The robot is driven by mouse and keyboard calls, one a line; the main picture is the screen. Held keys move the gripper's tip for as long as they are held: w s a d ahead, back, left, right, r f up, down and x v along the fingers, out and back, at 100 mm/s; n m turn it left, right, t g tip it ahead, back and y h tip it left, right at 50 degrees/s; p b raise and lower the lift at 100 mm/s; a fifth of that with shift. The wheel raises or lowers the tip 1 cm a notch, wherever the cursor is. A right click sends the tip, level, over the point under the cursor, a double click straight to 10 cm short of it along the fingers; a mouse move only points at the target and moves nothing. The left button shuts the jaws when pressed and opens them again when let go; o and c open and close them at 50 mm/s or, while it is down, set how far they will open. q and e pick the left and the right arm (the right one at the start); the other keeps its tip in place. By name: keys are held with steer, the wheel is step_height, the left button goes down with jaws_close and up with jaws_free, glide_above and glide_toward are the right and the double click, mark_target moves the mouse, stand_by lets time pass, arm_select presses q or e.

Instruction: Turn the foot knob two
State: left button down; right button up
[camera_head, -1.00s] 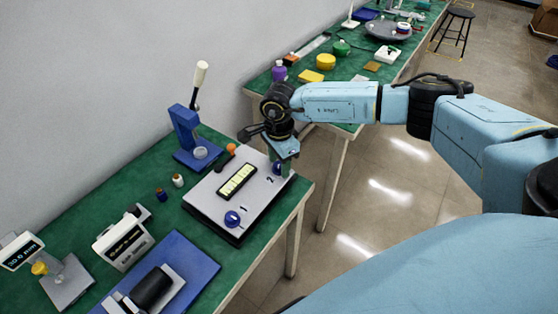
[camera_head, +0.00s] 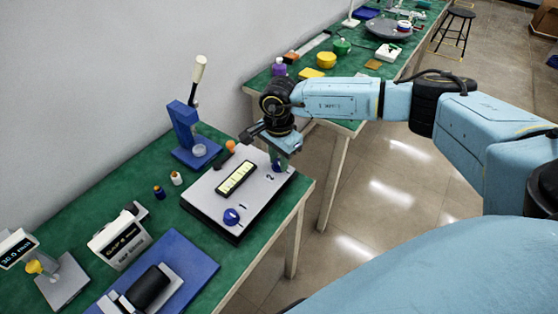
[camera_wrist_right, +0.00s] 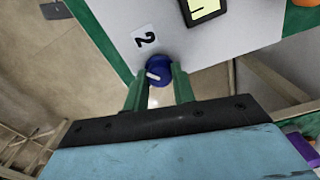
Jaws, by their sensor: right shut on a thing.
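The foot plate (camera_head: 222,192) is a light grey panel with dark edges and a lit display, lying on the green table. Foot knob two (camera_wrist_right: 159,71) is a blue round knob with a white pointer line, beside the printed "2". My right gripper (camera_wrist_right: 158,88) is shut on this knob, with one green finger on each side. In the head view my right gripper (camera_head: 279,163) comes down over the knob and mostly hides it. Another blue knob (camera_head: 232,215) sits near the plate's front corner, untouched. My left gripper is not in view.
A blue press with a lever (camera_head: 187,133) stands behind the plate. Two small bottles (camera_head: 176,178), a display box (camera_head: 119,241) and a blue tray (camera_head: 190,272) are to the left. An orange ball-like piece (camera_head: 230,146) lies close to my right gripper.

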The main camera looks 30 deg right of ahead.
steer(key=shift+f+n+b, duration=0.1)
steer(key=shift+n+b, duration=0.4)
steer(key=shift+n, duration=0.4)
steer(key=shift+n+b, duration=0.55)
steer(key=shift+n, duration=0.35)
steer(key=n+b, duration=0.1)
steer(key=n, duration=0.2)
steer(key=shift+b, duration=0.4)
steer(key=shift+n+b, duration=0.35)
steer(key=shift+n, duration=0.45)
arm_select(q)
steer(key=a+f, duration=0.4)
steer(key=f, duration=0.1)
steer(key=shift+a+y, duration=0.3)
arm_select(e)
steer(key=shift+n, duration=0.3)
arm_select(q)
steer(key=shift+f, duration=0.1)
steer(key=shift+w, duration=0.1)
arm_select(e)
steer(key=shift+r, duration=0.2)
steer(key=o, duration=1)
